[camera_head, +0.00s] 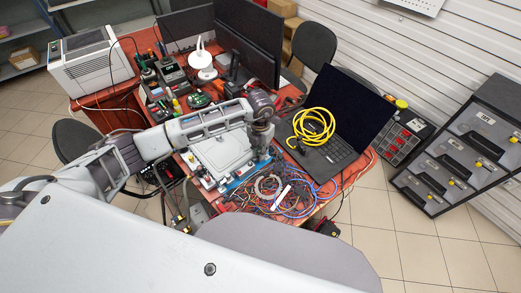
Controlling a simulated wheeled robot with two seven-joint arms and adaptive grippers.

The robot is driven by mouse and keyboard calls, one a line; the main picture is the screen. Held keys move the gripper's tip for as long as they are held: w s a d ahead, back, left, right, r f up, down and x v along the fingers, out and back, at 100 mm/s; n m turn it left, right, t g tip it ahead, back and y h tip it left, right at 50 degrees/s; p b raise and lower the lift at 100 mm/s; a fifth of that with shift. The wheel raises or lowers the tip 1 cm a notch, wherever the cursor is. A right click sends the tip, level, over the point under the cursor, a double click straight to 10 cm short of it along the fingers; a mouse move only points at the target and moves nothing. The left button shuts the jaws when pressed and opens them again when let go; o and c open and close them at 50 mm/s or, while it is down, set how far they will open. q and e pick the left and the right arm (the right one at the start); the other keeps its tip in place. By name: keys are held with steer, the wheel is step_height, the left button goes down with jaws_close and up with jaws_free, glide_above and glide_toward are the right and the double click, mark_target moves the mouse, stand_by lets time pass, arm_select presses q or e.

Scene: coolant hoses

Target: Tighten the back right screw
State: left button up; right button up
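My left arm comes in from the left and reaches over the red-brown table. My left gripper (261,150) points down at the right edge of a flat light-grey casing (222,152). The gripper's fingers are small and partly hidden, so I cannot tell whether they are open or shut. I cannot tell whether it touches the casing. The back right screw cannot be made out; my arm and gripper cover the back and right parts of the casing. My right gripper is not in view.
A black laptop (353,112) with a coiled yellow cable (314,125) stands right of the gripper. Tangled coloured wires (270,190) lie in front. Dark monitors (247,40) and a white printer (92,60) stand behind. Small tools and boxes crowd the table's left part.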

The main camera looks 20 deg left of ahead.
arm_select(q)
jaws_close()
